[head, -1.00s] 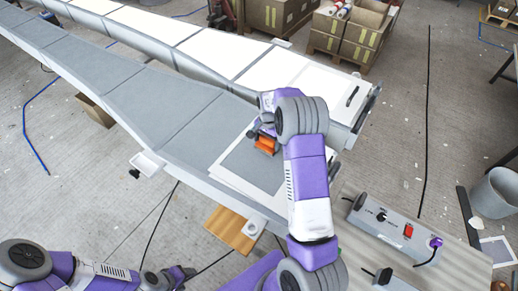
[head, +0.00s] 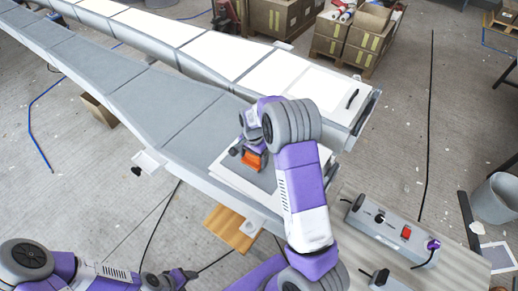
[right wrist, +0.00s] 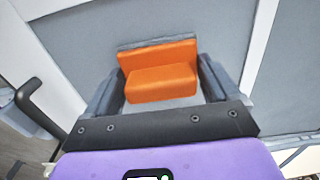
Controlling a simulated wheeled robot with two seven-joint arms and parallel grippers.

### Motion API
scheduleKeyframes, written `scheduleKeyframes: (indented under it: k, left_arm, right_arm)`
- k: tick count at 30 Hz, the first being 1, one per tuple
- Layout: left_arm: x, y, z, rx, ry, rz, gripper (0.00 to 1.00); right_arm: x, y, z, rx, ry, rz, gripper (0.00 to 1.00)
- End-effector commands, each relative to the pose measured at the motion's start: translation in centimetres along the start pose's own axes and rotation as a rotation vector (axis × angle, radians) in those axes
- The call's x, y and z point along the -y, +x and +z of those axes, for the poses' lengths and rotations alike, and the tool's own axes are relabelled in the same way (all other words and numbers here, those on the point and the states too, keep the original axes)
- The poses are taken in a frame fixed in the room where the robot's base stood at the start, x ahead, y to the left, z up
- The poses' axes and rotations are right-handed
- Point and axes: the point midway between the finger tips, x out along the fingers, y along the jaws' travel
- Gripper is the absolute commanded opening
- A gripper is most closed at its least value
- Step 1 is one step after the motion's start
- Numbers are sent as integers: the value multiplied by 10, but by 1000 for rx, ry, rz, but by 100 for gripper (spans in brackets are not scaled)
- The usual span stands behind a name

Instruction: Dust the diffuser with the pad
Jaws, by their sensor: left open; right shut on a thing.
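A flat grey panel with a white border, which I take for the diffuser, lies at the near end of the long grey structure; its white border (head: 232,176) shows in the head view, and its grey face (right wrist: 72,62) fills much of the right wrist view. My right gripper (head: 250,155) is shut on the orange pad (right wrist: 160,84), over the panel's grey face. I cannot tell whether the pad touches the face. My right forearm hides part of the panel. My left gripper (head: 186,279) is open and empty at the bottom left, away from the panel.
A lit white run of panels (head: 215,52) lies behind the grey one. A control box (head: 395,228) with switches stands on a bench at right. A wooden board (head: 230,228) lies below the panel's near edge. Cables cross the floor; a grey bin (head: 495,196) stands far right.

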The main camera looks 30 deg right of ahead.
Motion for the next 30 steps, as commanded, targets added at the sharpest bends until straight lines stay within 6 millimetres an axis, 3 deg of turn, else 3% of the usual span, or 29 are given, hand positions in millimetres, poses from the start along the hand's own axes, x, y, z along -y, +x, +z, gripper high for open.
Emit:
scheduleKeyframes:
  k: [3, 5, 8, 24, 30]
  left_arm:
    - [0, -1, 0, 0, 0, 0, 58]
    - [-3, -8, 0, 0, 0, 0, 58]
    - [-5, -14, 1, 0, 0, 0, 58]
    - [-18, -48, 2, 0, 0, 0, 58]
    - [-20, -52, 2, 0, 0, 0, 58]
  right_arm:
    - [2, 0, 10, 1, -2, 1, 60]
    - [2, -6, 9, 1, 1, 1, 60]
    - [2, -30, 8, -1, 1, -4, 60]
    - [0, -76, 7, -1, 4, -2, 60]
    - [0, -83, 7, 0, 5, -1, 60]
